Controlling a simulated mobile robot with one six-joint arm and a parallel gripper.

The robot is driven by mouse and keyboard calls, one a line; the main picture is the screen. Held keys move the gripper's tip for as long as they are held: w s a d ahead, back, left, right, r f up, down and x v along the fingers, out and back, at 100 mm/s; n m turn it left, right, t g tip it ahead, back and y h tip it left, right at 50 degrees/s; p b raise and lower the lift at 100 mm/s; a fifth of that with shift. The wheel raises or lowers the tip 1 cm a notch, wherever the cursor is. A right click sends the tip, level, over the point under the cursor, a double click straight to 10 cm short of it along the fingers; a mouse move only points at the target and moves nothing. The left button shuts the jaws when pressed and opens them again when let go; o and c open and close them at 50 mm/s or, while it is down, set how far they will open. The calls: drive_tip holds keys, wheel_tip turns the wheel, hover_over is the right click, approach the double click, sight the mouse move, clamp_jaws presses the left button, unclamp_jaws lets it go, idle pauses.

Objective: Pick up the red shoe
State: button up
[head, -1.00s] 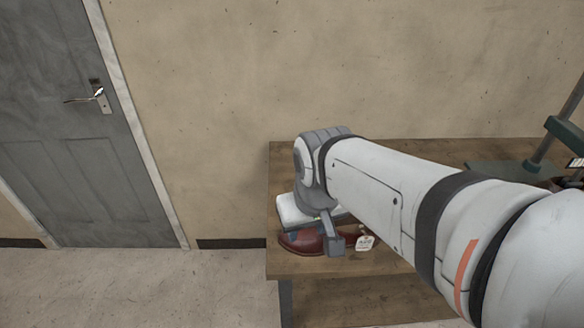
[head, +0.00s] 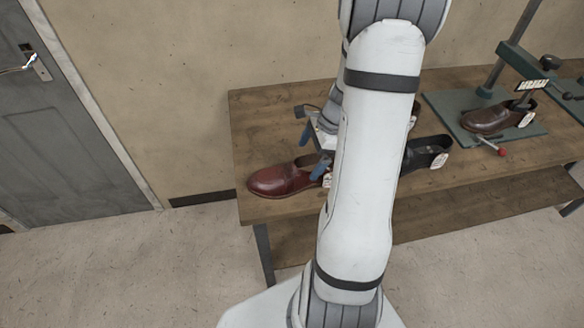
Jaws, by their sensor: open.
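The red shoe (head: 284,178) lies on the left end of the wooden workbench, toe to the left, with a white tag at its heel. My gripper (head: 311,138) is open, with its blue-tipped fingers beside and above the heel end of the shoe. One finger is close to the heel by the tag; I cannot tell whether it touches. My arm hides part of the gripper and the bench behind it.
A black shoe (head: 428,152) with a tag stands right of my arm. Further right, a brown shoe (head: 488,117) sits on a green stitcher base (head: 451,109) with a post and a red-knobbed lever (head: 501,151). The bench's left end (head: 246,125) is clear.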

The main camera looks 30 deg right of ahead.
sight(299, 173)
drive_tip(key=shift+f, duration=0.45)
drive_tip(key=x, duration=0.7)
drive_tip(key=shift+a, duration=0.2)
drive_tip(key=c, duration=1.2)
